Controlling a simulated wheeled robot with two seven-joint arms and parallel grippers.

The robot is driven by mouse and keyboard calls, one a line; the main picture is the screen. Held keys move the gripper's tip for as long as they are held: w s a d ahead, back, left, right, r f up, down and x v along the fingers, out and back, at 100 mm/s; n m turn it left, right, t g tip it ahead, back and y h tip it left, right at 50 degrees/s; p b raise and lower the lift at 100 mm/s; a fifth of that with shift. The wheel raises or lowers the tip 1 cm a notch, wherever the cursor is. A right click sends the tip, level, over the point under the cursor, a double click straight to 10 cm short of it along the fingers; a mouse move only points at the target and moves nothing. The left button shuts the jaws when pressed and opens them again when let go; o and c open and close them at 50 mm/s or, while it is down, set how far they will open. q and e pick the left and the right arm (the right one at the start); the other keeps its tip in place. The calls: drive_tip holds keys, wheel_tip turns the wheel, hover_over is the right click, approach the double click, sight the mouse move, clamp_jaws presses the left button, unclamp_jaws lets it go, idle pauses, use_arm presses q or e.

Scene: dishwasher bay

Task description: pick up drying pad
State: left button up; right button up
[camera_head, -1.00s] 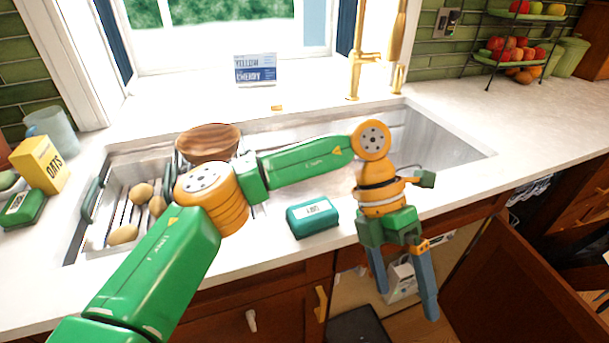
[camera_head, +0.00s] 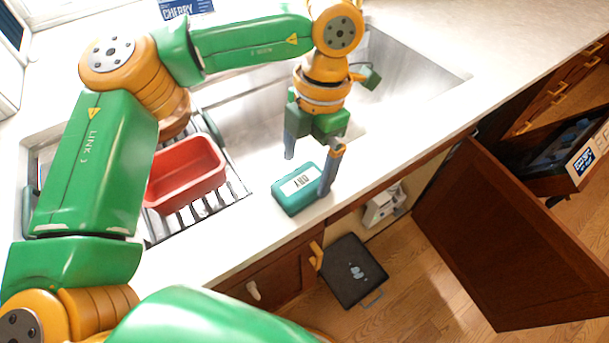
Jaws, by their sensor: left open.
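The drying pad (camera_head: 297,186) is a teal block with a white label reading DRY. It lies on the front edge of the counter by the sink. My left gripper (camera_head: 307,174) points down with its fingers apart. One finger shows at the pad's right end, the other behind the pad on its upper left side. I cannot tell whether the fingers touch it. My right gripper is not in view.
A red container (camera_head: 186,176) sits on a wire rack in the sink, left of the pad. The steel sink (camera_head: 405,75) is behind. Below the counter, a cabinet door (camera_head: 510,235) stands open, and a dark flat box (camera_head: 352,270) is on the floor.

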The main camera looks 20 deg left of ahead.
sight(301, 180)
use_arm(q)
drive_tip(key=shift+s+a+f, duration=0.2)
drive_tip(key=shift+s+f, duration=0.25)
drive_tip(key=shift+f, duration=0.2)
drive_tip(key=shift+s+a+f, duration=0.2)
drive_tip(key=shift+s+f, duration=0.25)
drive_tip(key=shift+f, duration=0.15)
drive_tip(key=shift+w+f, duration=0.1)
drive_tip(key=shift+f, duration=0.25)
drive_tip(key=shift+w+d+f, duration=0.1)
drive_tip(key=shift+w+f, duration=0.05)
drive_tip(key=shift+w, duration=0.15)
drive_tip(key=shift+s, duration=0.15)
drive_tip(key=c, duration=1.2)
drive_tip(key=shift+r, duration=0.25)
drive_tip(key=shift+c, duration=0.2)
wheel_tip(301, 180, up, 3)
drive_tip(key=shift+d+f+b, duration=0.1)
drive_tip(key=shift+f+b, duration=0.05)
drive_tip(key=shift+b, duration=0.45)
drive_tip(key=s+d+r, duration=0.6)
drive_tip(key=d+r, duration=0.4)
drive_tip(key=d, duration=0.2)
drive_tip(key=shift+s, duration=0.4)
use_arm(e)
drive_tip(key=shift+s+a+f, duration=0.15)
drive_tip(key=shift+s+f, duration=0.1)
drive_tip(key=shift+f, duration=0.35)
